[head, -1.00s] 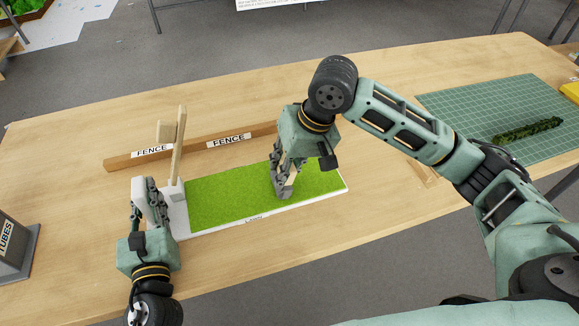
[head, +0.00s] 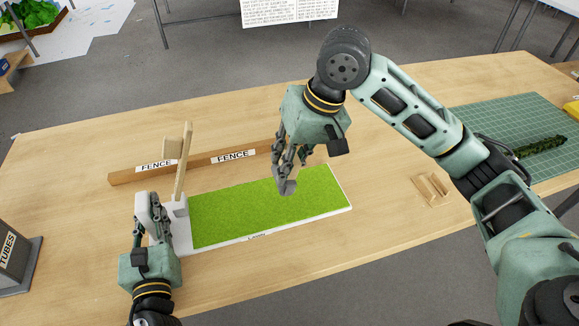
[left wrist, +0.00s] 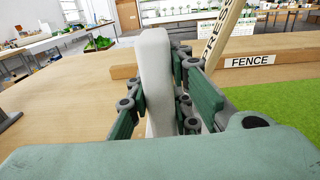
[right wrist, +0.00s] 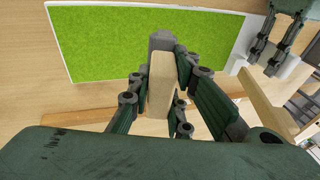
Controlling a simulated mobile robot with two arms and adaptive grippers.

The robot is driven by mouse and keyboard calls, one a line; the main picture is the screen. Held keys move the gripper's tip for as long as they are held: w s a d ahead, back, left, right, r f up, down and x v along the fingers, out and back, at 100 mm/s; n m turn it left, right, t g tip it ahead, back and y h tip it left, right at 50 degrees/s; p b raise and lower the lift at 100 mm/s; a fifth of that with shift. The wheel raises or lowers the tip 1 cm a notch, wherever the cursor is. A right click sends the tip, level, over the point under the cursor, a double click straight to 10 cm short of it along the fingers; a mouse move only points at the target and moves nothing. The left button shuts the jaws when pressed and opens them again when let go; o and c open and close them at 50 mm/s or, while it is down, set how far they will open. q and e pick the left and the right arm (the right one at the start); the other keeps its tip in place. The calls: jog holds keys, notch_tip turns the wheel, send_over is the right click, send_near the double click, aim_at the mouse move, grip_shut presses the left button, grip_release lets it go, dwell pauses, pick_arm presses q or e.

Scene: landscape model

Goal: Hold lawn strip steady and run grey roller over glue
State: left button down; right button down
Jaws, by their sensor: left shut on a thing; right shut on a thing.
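The lawn strip (head: 260,208) is a bright green rectangle on a white board and lies flat on the table. It also shows in the right wrist view (right wrist: 100,45). My left gripper (head: 149,212) is shut on a white upright block (left wrist: 156,75) at the board's left end. My right gripper (head: 288,165) is shut on a pale wooden handle (right wrist: 161,85) of the grey roller (head: 285,188). The roller's grey end appears over the lawn, towards its far side. I cannot tell whether it touches the grass. I cannot make out any glue.
A wooden bar with FENCE labels (head: 195,162) lies behind the strip. A slim wooden post (head: 184,160) stands by the board's left end. A small wooden rest (head: 431,188) and a green cutting mat (head: 500,120) lie right. A grey TUBES box (head: 12,250) stands left.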

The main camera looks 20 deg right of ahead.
pick_arm(q)
jog(key=shift+f, duration=0.3)
jog(key=c, duration=2)
grip_release()
jog(key=shift+c, duration=0.2)
jog(key=o, duration=0.5)
jog(key=shift+w, duration=0.15)
pick_arm(e)
jog(key=shift+w+f, duration=0.1)
jog(key=shift+w, duration=0.05)
pick_arm(q)
jog(key=shift+r, duration=0.15)
jog(key=shift+s, duration=0.2)
jog(key=s, duration=1.1)
jog(key=shift+s+d, duration=0.1)
jog(key=shift+s, duration=0.3)
